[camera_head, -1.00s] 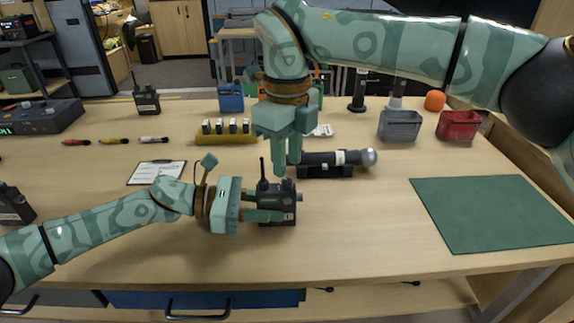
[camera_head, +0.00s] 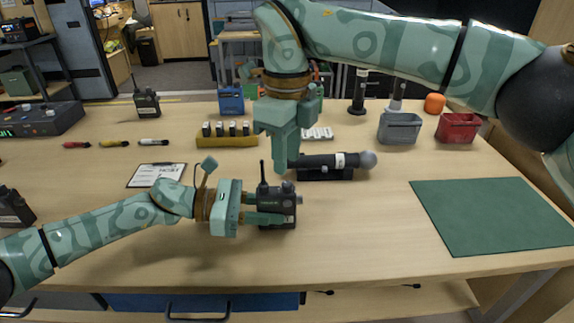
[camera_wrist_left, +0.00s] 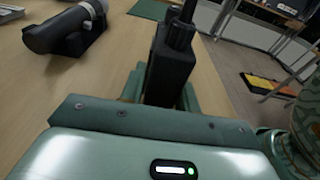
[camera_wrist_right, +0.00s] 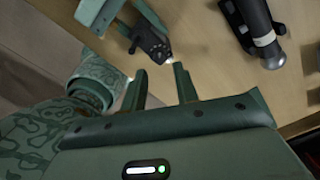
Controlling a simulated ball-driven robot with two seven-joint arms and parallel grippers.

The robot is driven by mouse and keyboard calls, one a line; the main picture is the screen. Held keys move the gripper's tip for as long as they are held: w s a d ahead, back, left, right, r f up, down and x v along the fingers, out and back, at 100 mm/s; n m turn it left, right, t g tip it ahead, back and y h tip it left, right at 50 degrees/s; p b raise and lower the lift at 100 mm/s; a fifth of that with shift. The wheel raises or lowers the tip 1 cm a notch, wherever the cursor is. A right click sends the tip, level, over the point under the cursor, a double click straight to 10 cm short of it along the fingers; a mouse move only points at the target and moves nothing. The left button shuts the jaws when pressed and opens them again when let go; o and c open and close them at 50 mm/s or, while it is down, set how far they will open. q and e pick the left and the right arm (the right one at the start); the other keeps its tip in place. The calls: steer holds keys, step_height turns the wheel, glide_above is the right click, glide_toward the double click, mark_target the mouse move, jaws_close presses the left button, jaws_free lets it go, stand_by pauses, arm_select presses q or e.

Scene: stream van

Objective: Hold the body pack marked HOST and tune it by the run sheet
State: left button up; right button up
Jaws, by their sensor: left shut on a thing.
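A dark body pack (camera_head: 277,208) with a short antenna and a top knob stands upright at the front middle of the table. My left gripper (camera_head: 268,208) is shut on it from the left. The pack also shows between the fingers in the left wrist view (camera_wrist_left: 168,78). Its marking is too small to read. My right gripper (camera_head: 285,165) is above and just behind the pack, pointing down. Its fingers stand apart and empty in the right wrist view (camera_wrist_right: 160,85), with the pack (camera_wrist_right: 152,42) beyond them. A clipboard with a printed sheet (camera_head: 157,174) lies left of the pack.
A microphone (camera_head: 335,161) lies in a dark cradle behind the pack. Another radio-like pack (camera_head: 12,207) stands at the far left, and one (camera_head: 146,102) at the back. A yellow battery holder (camera_head: 227,141), grey bin (camera_head: 400,128) and red bin (camera_head: 458,127) stand behind. The green mat (camera_head: 490,215) is bare.

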mark_target(287, 183)
step_height(287, 183, down, 5)
steer(key=n, duration=0.5)
steer(key=shift+n, duration=0.4)
steer(key=n, duration=0.3)
steer(key=shift+n, duration=0.4)
steer(key=n, duration=0.3)
